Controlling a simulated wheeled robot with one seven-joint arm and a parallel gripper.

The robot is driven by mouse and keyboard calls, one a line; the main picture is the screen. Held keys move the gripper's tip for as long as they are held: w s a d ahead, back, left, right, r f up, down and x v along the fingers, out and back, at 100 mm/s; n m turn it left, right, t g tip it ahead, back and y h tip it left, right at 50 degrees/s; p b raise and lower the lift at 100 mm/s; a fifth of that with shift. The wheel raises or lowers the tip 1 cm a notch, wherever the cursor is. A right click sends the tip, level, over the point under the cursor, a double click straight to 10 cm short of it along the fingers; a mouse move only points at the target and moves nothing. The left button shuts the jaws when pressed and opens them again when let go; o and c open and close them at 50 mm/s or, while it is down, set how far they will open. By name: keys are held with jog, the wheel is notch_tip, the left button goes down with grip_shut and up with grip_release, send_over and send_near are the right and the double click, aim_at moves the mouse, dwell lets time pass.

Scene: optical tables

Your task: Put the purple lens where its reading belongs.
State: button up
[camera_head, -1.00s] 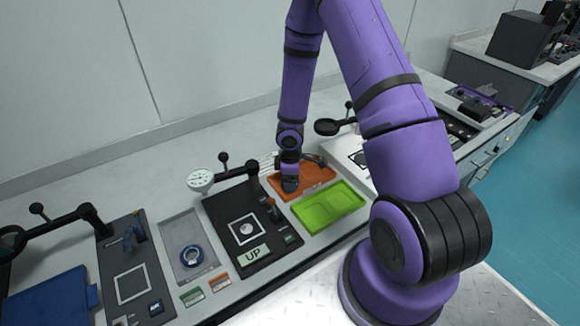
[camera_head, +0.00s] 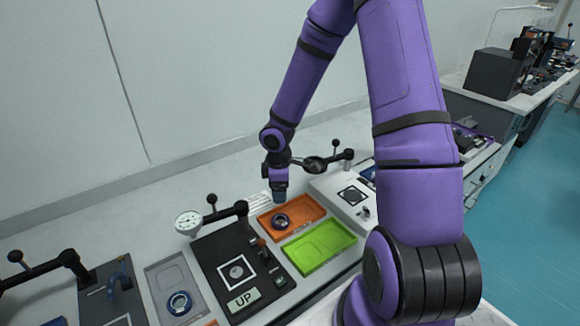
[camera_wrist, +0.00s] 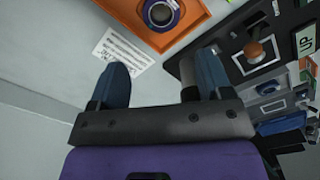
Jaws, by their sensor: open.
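A dark ring-mounted lens (camera_head: 281,221) lies in the left part of the orange tray (camera_head: 316,203). My gripper (camera_head: 279,197) is above and just behind the orange tray, apart from the lens. In the wrist view my gripper (camera_wrist: 162,72) has its two blue fingers wide apart with nothing between them. A black gauge station (camera_head: 213,262) with a sign reading "UP" (camera_head: 244,300) stands left of the orange tray.
An empty green tray (camera_head: 345,240) lies in front of the orange one. A grey tray (camera_head: 160,276) at left holds another ring-mounted lens (camera_head: 179,302). A dial gauge (camera_head: 188,222) and lever arms stand up nearby. A printed sheet (camera_wrist: 123,48) lies behind the orange tray.

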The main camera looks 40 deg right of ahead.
jog(key=s+r+m+t+h, duration=0.1)
jog(key=s+r+m, duration=0.2)
jog(key=r, duration=0.8)
jog(key=s+r+m+t+h, duration=0.1)
jog(key=s+r+m+h, duration=0.2)
jog(key=r, duration=0.8)
jog(key=s+a+r+m+t+y, duration=0.1)
jog(key=s+a+r+m+y, duration=0.1)
jog(key=s+r, duration=0.4)
jog(key=s+a+r+m+t+y, duration=0.2)
jog(key=s+r, duration=0.5)
jog(key=s, duration=0.4)
jog(key=a+m, duration=0.1)
jog(key=a, duration=0.1)
jog(key=shift+s+a+r, duration=0.3)
jog(key=shift+s+a, duration=0.05)
jog(key=shift+s, duration=0.05)
